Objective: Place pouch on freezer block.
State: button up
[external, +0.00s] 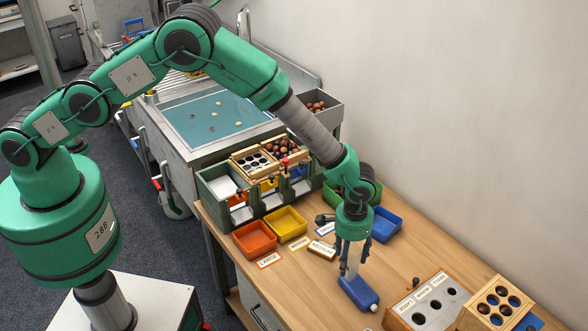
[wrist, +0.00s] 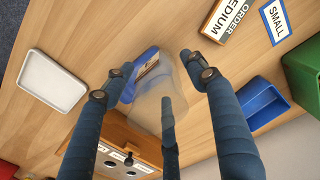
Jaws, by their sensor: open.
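The blue freezer block (external: 358,293) lies on the wooden table below my gripper (external: 352,266). In the wrist view its blue edge (wrist: 128,92) shows beside and under the pouch. The translucent pouch (wrist: 158,84) sits between my spread fingers (wrist: 157,64), overlapping the block, with a brown patch near its top. It appears to rest on the block, though full contact cannot be told. My gripper is open around the pouch and points down. In the external view the pouch is mostly hidden by my fingers.
A white tray (wrist: 52,80) lies left in the wrist view. Orange (external: 255,238), yellow (external: 286,224) and blue (external: 384,224) bins stand behind the gripper. A wooden stand with round holes (external: 430,303) is close on the right. Label cards lie near the bins.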

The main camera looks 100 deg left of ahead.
notch_tip(320, 180, up, 10)
dwell(0.6)
dwell(0.6)
jog(key=shift+r, duration=0.35)
jog(key=s+d+r+m+t, duration=0.1)
jog(key=s+d+r, duration=0.1)
jog(key=s+r, duration=0.75)
jog(key=s+d+r+m+t, duration=0.15)
jog(key=s+r, duration=0.25)
jog(key=r, duration=1)
jog(key=s+d+r+m, duration=0.1)
jog(key=s+r+m, duration=0.1)
jog(key=s+r, duration=0.7)
jog(key=s+d+r+m+t, duration=0.2)
jog(key=s+r, duration=0.8)
jog(key=s, duration=0.5)
jog(key=s+d+m+t, duration=0.1)
jog(key=s+m, duration=0.1)
jog(key=s, duration=1.5)
jog(key=shift+s+d+f, duration=0.35)
jog(key=shift+s+f, duration=0.05)
jog(key=shift+f, duration=0.05)
jog(key=shift+f+m, duration=0.1)
jog(key=shift+m, duration=0.15)
